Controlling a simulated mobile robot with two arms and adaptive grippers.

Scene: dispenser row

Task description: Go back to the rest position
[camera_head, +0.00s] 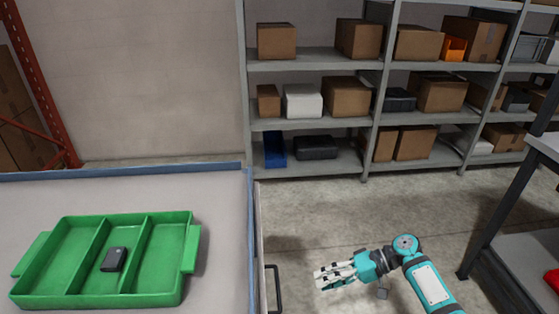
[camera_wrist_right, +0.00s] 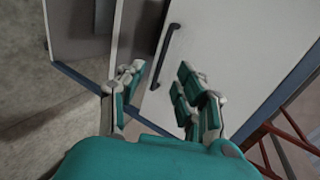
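My right gripper (camera_head: 335,275) hangs over the floor to the right of the table, pointing left. Its fingers are spread apart with nothing between them in the right wrist view (camera_wrist_right: 158,80). A dark handle (camera_head: 273,289) on a pale front is left of the gripper, with a gap between them in the head view. The handle (camera_wrist_right: 165,52) also shows beyond the fingers in the wrist view. My left gripper is in neither view.
A green tray (camera_head: 190,246) with three compartments lies on the table (camera_head: 228,215). A small black object (camera_head: 114,260) is in its middle compartment. Shelves (camera_head: 305,124) with boxes stand at the back. A dark-legged table (camera_head: 500,215) is at right. Floor between is clear.

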